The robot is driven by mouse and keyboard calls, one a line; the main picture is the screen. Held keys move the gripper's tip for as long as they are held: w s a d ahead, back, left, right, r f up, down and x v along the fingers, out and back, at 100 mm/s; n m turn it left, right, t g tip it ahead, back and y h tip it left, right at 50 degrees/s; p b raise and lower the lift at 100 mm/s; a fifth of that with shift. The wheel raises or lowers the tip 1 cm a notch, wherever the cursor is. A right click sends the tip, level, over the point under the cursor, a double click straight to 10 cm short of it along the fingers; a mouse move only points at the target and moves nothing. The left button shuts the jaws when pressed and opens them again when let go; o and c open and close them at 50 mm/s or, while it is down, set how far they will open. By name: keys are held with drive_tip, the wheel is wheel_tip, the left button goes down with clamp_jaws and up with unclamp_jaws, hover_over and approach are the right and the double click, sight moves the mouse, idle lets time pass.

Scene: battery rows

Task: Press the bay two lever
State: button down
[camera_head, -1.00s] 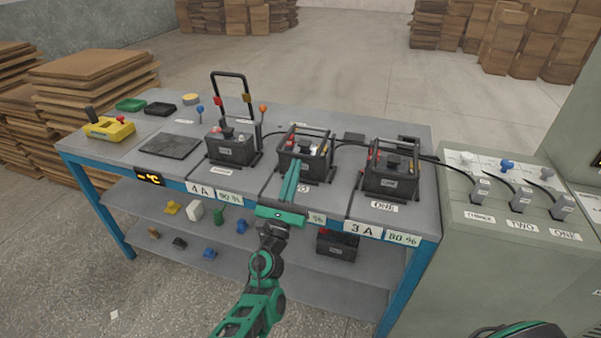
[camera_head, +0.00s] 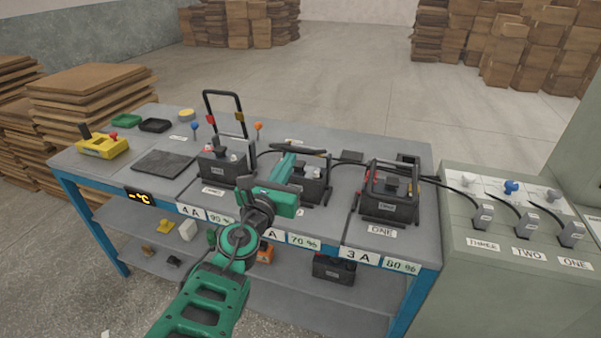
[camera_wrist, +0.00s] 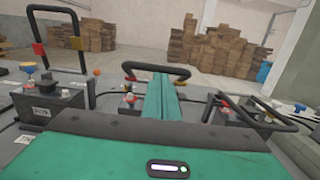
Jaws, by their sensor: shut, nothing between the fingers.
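The bay two unit is the middle black battery (camera_head: 314,190) on the bench. Its black hoop lever (camera_head: 313,150) stands partly raised over the battery, and shows in the wrist view (camera_wrist: 172,68) behind the fingers. My gripper (camera_head: 288,158) is shut and empty.
The bay one battery (camera_head: 390,203) stands to the right, its hoop low over it. The left battery (camera_head: 226,168) has a tall upright hoop (camera_head: 207,105) with red and yellow clamps. A yellow tool (camera_head: 102,146) lies far left. A cabinet (camera_head: 470,185) with plugs and cables adjoins the right end.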

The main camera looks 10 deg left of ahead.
drive_tip(key=w+r+g, duration=0.1)
drive_tip(key=r, duration=0.1)
drive_tip(key=w+r+g, duration=0.1)
drive_tip(key=r+g, duration=0.1)
drive_tip(key=w+r+g, duration=0.1)
drive_tip(key=r, duration=0.1)
drive_tip(key=shift+w+d+r, duration=0.25)
drive_tip(key=shift+w+r, duration=0.05)
drive_tip(key=shift+w, duration=0.05)
drive_tip(key=w+d+r+g+y, duration=0.1)
drive_tip(key=w+r+g, duration=0.3)
drive_tip(key=w, duration=0.4)
drive_tip(key=shift+w+r+g, duration=0.15)
drive_tip(key=shift+r+g, duration=0.25)
drive_tip(key=shift+r, duration=0.25)
drive_tip(key=shift+w+d, duration=0.1)
drive_tip(key=shift+d, duration=0.05)
